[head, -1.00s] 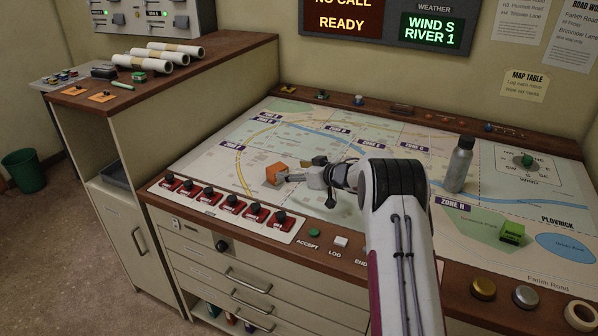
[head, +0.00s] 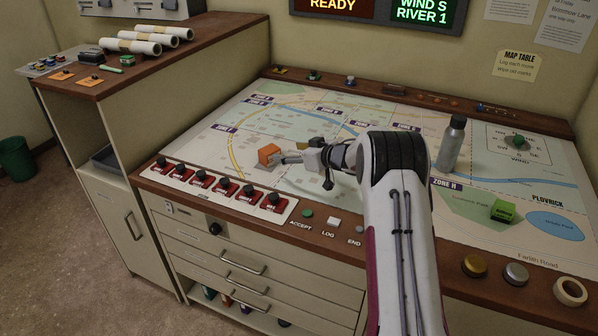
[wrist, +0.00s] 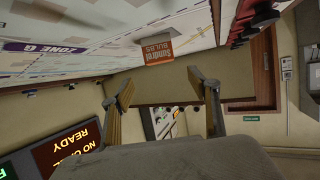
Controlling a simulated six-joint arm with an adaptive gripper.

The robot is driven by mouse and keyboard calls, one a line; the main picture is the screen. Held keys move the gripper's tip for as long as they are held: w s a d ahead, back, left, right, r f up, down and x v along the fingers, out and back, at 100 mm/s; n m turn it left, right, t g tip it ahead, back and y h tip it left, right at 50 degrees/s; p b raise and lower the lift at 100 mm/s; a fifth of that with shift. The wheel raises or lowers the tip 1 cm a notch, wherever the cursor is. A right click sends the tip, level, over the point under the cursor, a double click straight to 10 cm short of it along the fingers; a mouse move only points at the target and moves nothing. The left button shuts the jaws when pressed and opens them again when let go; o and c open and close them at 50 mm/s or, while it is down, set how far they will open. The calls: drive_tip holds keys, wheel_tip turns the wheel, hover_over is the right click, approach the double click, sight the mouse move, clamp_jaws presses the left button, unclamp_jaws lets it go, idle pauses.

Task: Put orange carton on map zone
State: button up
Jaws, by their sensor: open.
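The orange carton (head: 268,155) stands on the map table (head: 215,150), on its left part beyond the row of red switches. It also shows in the wrist view (wrist: 159,50), with "Sundrel Bulbs" printed on it, just ahead of the fingertips and apart from them. My gripper (head: 284,158) is open and empty, beside the carton on its right, low over the map. In the wrist view my gripper (wrist: 162,85) shows both fingers spread wide. The map carries several labelled zones, among them Zone H (head: 445,184).
Red switches (head: 222,188) line the front left edge. A tape roll (head: 570,291) sits at the front right corner. The map's middle front is under my arm.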

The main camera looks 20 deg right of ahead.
drive_tip(key=shift+r, duration=0.1)
drive_tip(key=s+r+m+t+h, duration=0.1)
drive_tip(key=s+r+h, duration=0.1)
drive_tip(key=r, duration=0.6)
drive_tip(key=s+r+m+h, duration=0.1)
drive_tip(key=s+r+h, duration=0.15)
drive_tip(key=r, duration=0.55)
drive_tip(key=s+r+m+g+h, duration=0.1)
drive_tip(key=s+r+m+h, duration=0.15)
drive_tip(key=s+r, duration=0.75)
drive_tip(key=s+a+f+g, duration=0.2)
drive_tip(key=s+a+f, duration=0.1)
drive_tip(key=s, duration=1.1)
drive_tip(key=s+a+f+g+y, duration=0.1)
drive_tip(key=s+a+f, duration=0.3)
drive_tip(key=s, duration=1.1)
drive_tip(key=s+a+f+g+y, duration=0.1)
drive_tip(key=s+a+f+g, duration=0.2)
drive_tip(key=s+a, duration=0.4)
drive_tip(key=s, duration=0.7)
drive_tip(key=shift+s+f+g, duration=0.3)
drive_tip(key=shift+g, duration=0.1)
drive_tip(key=shift+a, duration=0.1)
